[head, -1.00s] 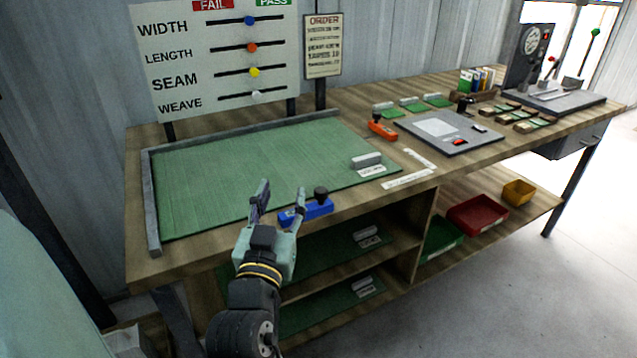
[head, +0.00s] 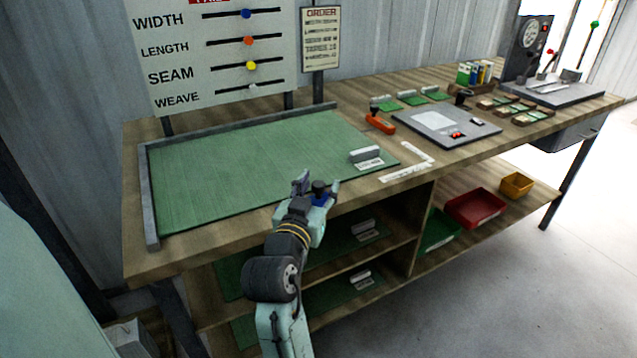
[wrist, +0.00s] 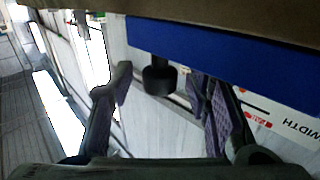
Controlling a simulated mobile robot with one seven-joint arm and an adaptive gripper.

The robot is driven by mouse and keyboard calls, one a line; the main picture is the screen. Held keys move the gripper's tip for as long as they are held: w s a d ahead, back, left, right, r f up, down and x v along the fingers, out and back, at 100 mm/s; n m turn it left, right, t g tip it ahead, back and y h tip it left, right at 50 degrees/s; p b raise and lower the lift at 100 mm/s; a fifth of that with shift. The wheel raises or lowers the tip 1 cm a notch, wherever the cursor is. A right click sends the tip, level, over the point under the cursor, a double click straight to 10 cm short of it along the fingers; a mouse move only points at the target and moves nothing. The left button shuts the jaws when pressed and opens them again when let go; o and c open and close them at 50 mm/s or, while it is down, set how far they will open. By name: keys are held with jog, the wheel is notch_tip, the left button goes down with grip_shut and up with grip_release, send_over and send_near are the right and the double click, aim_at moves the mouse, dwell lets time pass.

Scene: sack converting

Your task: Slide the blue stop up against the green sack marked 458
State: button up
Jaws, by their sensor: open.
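The blue stop (head: 317,200) with its black knob (head: 319,186) is at the bench's front edge, partly hidden by my gripper (head: 318,184). The wrist view shows the stop as a blue bar (wrist: 225,52), with the knob (wrist: 160,78) between my fingertips (wrist: 161,82). My gripper is open, its fingers on either side of the knob. A large green sack (head: 240,170) lies flat on the bench behind the stop. A grey block (head: 365,154) and a label (head: 369,164) are at its right end; the number is unreadable. The gap between stop and sack is hidden.
Grey rails (head: 151,200) border the sack at left and back. More green sacks lie on the shelves below (head: 345,240). An orange-handled tool (head: 380,122) and a grey plate (head: 446,126) are further right. Red (head: 475,209) and yellow (head: 516,185) bins stand on the lower shelf.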

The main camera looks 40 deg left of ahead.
jog(key=shift+w, duration=0.25)
grip_shut()
dwell(0.5)
